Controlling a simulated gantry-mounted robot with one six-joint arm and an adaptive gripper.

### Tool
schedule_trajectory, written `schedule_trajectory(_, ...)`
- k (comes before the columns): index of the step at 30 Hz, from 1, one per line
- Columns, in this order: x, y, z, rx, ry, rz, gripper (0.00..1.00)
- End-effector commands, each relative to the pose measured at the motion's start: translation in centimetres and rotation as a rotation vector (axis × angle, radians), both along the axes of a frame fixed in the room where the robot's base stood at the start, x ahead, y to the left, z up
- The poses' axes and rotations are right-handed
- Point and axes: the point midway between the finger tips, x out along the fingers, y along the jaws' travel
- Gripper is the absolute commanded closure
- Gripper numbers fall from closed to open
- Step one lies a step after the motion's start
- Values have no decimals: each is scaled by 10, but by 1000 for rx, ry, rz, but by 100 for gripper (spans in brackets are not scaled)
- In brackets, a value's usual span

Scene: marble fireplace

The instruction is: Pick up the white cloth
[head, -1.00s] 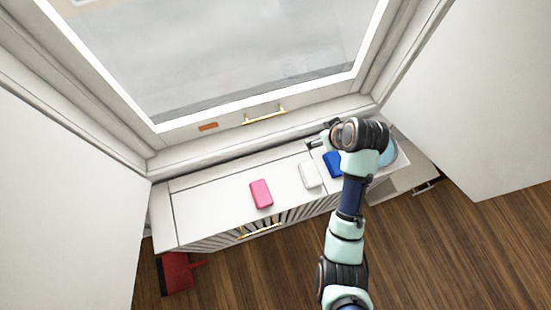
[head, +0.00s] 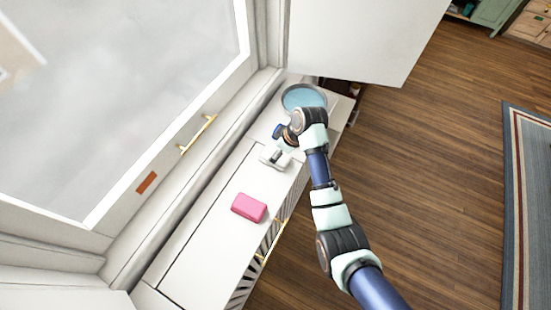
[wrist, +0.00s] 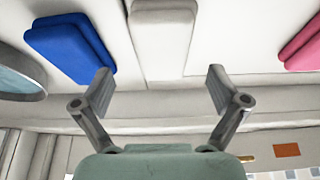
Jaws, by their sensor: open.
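The white cloth (wrist: 163,35) is a folded, rounded block on the white ledge. In the wrist view it lies at the top middle, just beyond the fingertips and roughly centred between them. My gripper (wrist: 160,76) is open and empty, its two fingers spread apart. In the head view my gripper hangs at the white cloth (head: 271,159) and partly hides it. I cannot tell the exact height between them.
A blue cloth (wrist: 70,45) lies close on one side of the white one, a pink cloth (head: 249,207) farther off on the other. A round blue dish (head: 304,97) stands at the ledge's far end. The window frame with a brass handle (head: 197,133) runs alongside.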

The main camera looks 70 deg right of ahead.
Motion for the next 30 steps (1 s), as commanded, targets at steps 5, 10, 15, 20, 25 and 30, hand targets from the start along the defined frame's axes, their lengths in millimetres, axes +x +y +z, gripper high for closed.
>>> schedule_trajectory(5,14,0,-32,1,1,0,3)
schedule_trajectory(10,17,0,-34,-1,1,0,3)
schedule_trajectory(15,17,0,-34,0,1,0,3)
schedule_trajectory(20,17,0,-35,0,1,0,3)
schedule_trajectory(25,16,0,-37,0,1,0,3)
schedule_trajectory(30,16,0,-39,1,1,0,3)
